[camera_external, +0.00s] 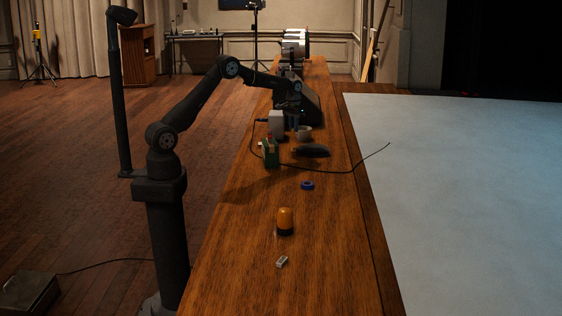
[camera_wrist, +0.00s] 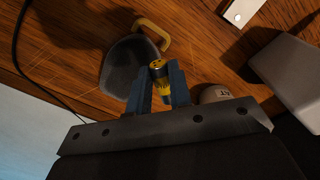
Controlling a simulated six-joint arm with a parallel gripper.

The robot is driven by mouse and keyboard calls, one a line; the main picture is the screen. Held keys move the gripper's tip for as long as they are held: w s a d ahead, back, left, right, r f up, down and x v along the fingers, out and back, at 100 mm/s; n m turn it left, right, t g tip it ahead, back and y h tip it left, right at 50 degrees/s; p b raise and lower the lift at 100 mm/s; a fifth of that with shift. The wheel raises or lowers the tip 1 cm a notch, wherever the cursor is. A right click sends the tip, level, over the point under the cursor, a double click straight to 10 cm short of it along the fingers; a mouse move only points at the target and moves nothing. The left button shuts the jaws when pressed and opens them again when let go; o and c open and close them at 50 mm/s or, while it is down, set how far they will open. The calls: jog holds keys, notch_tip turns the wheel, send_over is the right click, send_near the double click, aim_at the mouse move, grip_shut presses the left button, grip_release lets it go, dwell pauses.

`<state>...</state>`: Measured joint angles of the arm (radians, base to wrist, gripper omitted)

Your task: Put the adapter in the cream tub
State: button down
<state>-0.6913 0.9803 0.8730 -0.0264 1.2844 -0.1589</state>
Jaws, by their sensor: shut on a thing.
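My gripper (camera_wrist: 160,78) is shut on the adapter (camera_wrist: 159,70), a small gold-yellow piece with a dark end, gripped between the two blue-grey fingertips. In the external view my gripper (camera_external: 293,124) is low over the far part of the desk, and the adapter is too small to make out. A pale tub (camera_external: 304,132) stands just right of the gripper. In the wrist view a cream, round lettered surface (camera_wrist: 214,94) shows right of the fingers, partly hidden by my gripper. I cannot tell whether it is that tub.
A grey rounded thing (camera_wrist: 122,66) and a tan loop (camera_wrist: 153,36) lie left of and above the fingers. A white box (camera_external: 276,124), a green box (camera_external: 271,155), a dark rounded object (camera_external: 311,151) and a cable (camera_external: 345,172) are close by.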

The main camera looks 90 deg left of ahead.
jog(key=shift+a, duration=0.1)
jog(key=w+a+r+n+t+y, duration=0.2)
jog(key=w+a+n+y, duration=0.1)
jog(key=a+n, duration=0.6)
jog(key=w+a+r+n+t+y, duration=0.2)
jog(key=w+a+n+t, duration=0.1)
jog(key=a+n, duration=0.55)
jog(key=shift+s+a+f, duration=0.1)
jog(key=shift+f, duration=2.3)
jog(key=shift+s+a+f, duration=0.1)
jog(key=shift+f, duration=2.3)
jog(key=c, duration=1.2)
grip_release()
jog(key=shift+c, duration=0.2)
jog(key=shift+d, duration=0.1)
notch_tip(320, 180, up, 7)
